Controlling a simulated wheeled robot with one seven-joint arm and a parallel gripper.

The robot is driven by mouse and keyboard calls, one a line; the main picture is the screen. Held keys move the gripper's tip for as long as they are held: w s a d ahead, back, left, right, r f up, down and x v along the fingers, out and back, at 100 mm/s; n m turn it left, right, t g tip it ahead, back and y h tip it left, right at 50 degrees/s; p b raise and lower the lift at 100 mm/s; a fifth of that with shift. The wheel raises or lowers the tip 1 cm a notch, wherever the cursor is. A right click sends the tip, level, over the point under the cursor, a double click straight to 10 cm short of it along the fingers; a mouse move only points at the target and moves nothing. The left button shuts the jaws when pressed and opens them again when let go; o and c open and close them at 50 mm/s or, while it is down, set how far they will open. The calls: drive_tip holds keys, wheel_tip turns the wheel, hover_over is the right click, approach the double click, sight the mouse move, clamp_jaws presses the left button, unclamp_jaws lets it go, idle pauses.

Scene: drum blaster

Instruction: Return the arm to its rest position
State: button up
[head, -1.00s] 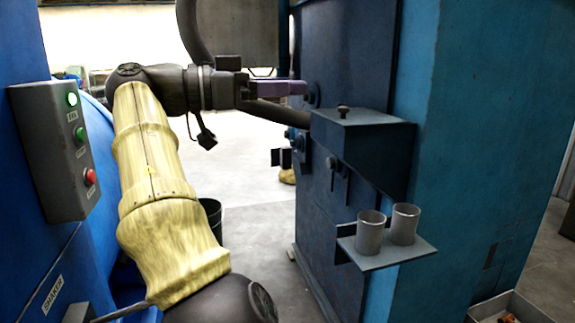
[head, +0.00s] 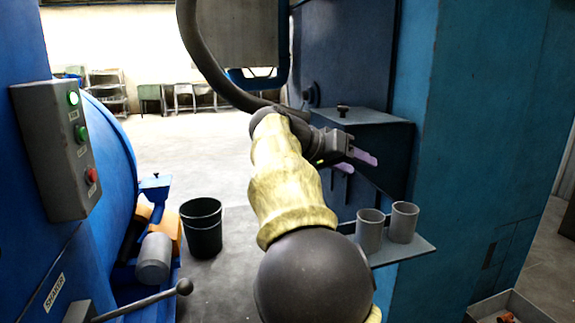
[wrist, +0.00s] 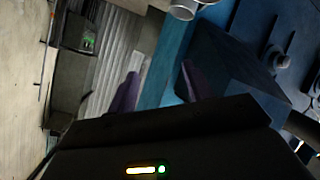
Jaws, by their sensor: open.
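My gripper (head: 354,163) is in the middle of the head view, at the end of my yellow-sleeved arm, in front of the dark blue box on the machine. Its two purple fingers stand apart with nothing seen between them. In the wrist view the purple fingers of my gripper (wrist: 158,88) are also spread and empty. Whether a finger touches the box cannot be told.
The dark blue box (head: 368,142) juts from the blue machine. Two grey cups (head: 403,222) stand on a small shelf (head: 405,252) below it. A black bucket (head: 202,228) stands on the floor at left. A control box (head: 55,150) is at far left. Open floor lies between.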

drive_tip(key=s+d+f+n+g+y, duration=0.1)
drive_tip(key=s+d+f+n+y, duration=0.15)
drive_tip(key=f, duration=0.75)
drive_tip(key=s+d+f+n+g+y, duration=0.1)
drive_tip(key=d+f+n+y, duration=0.2)
drive_tip(key=f, duration=0.6)
drive_tip(key=s+a+f+n+y, duration=0.1)
drive_tip(key=s+a+f+y, duration=0.15)
drive_tip(key=s+f, duration=0.65)
drive_tip(key=s+a+f+y, duration=0.2)
drive_tip(key=s+f+y, duration=0.2)
drive_tip(key=s+f, duration=0.5)
drive_tip(key=s+f+b, duration=0.3)
drive_tip(key=f+b, duration=0.6)
drive_tip(key=b, duration=0.1)
drive_tip(key=w+p+v, duration=0.3)
drive_tip(key=p+v, duration=0.9)
drive_tip(key=w+r+p+v, duration=0.1)
drive_tip(key=w+p+v, duration=0.2)
drive_tip(key=p+v, duration=0.9)
drive_tip(key=w+r+p+v, duration=0.1)
drive_tip(key=w+p+v, duration=0.2)
drive_tip(key=p+v, duration=1)
drive_tip(key=shift+a+r+p, duration=0.2)
drive_tip(key=shift+r+p, duration=0.05)
drive_tip(key=shift+p, duration=0.2)
